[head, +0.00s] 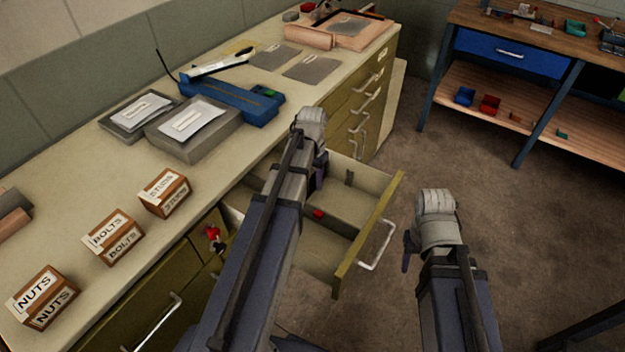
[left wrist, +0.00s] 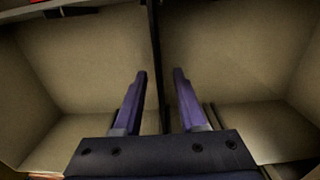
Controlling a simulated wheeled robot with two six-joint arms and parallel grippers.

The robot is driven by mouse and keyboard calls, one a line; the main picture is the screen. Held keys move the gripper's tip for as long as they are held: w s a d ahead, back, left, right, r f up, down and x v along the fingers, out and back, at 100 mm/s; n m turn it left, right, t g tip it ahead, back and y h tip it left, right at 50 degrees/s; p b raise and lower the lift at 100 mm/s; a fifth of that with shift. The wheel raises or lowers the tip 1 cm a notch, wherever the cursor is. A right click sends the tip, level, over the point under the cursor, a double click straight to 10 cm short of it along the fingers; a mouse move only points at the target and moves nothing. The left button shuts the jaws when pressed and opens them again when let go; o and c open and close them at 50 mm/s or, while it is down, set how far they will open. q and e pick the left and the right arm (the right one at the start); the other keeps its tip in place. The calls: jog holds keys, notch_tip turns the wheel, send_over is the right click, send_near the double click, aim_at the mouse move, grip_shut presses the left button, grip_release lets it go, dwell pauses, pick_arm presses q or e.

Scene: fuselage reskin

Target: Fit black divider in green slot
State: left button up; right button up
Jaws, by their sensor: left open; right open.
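The open drawer (head: 385,205) has olive walls and a pale inside split into compartments. My left gripper (head: 320,172) is over the drawer, its fingertips mostly hidden by my arm in the head view. In the left wrist view its purple fingers (left wrist: 160,75) are apart, pointing into the drawer. A thin dark upright strip (left wrist: 155,40), which looks like the black divider edge-on, runs between the fingers with gaps beside it. A small red marker (head: 318,213) sits in the drawer. I cannot make out a green slot. My right gripper (head: 408,252) is open and empty, right of the drawer.
The bench top (head: 75,185) carries boxes labelled nuts (head: 42,297), bolts (head: 113,237) and studs (head: 165,193), grey trays (head: 193,128) and a blue tool (head: 235,98). A red key (head: 213,234) hangs at the bench front. The floor right of the drawer is clear.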

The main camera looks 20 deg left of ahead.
aim_at(313, 175)
pick_arm(q)
notch_tip(313, 175, up, 6)
jog(key=p, duration=0.5)
jog(key=shift+f, duration=0.1)
